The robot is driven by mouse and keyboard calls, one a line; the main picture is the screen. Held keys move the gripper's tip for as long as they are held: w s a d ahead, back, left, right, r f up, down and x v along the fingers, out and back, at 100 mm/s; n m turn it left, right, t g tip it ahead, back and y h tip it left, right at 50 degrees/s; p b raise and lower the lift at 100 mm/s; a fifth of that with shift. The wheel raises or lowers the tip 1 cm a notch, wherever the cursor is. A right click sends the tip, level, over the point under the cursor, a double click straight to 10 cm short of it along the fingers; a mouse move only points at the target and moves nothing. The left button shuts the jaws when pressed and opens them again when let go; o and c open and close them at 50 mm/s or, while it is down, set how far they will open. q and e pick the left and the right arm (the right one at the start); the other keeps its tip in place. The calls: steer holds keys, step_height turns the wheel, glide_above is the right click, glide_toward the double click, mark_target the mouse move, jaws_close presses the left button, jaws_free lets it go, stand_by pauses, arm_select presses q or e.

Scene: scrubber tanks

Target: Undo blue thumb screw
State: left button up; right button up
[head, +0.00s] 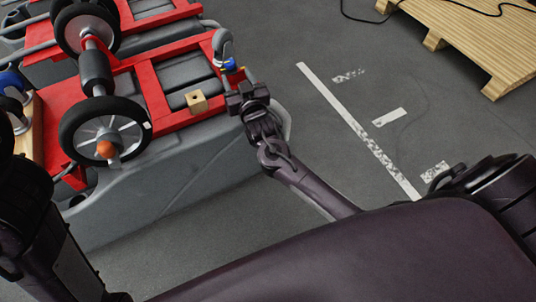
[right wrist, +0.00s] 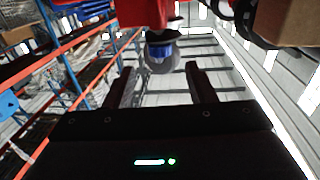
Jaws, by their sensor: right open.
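The blue thumb screw (head: 230,66) shows as a small blue part at the right end of the red frame, just below a grey caster. In the right wrist view a blue part (right wrist: 161,55) with a grey rounded piece around it is ahead, roughly between and beyond the fingertips. My right gripper (head: 247,92) is open and empty, just below the blue screw in the head view. Its two fingers (right wrist: 163,82) stand apart in the right wrist view, with no contact visible. My left arm shows at the lower left, but its gripper is out of view.
The red frame (head: 147,88) lies on a grey tank (head: 180,175) with a large black wheel (head: 105,135). A small wooden block (head: 197,101) sits on it, left of my right gripper. A pallet (head: 480,35) is at the upper right.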

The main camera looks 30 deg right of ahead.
steer(key=s+f+g, duration=0.2)
steer(key=s+g, duration=0.2)
steer(key=s, duration=0.3)
steer(key=s+a+f+n+g+y+p, duration=0.1)
steer(key=s+f+g, duration=0.2)
steer(key=s, duration=0.4)
steer(key=s+f+n+g+y+p, duration=0.1)
steer(key=s+f+g, duration=0.2)
steer(key=s, duration=0.5)
steer(key=shift+a+g, duration=0.3)
steer(key=shift+g, duration=0.5)
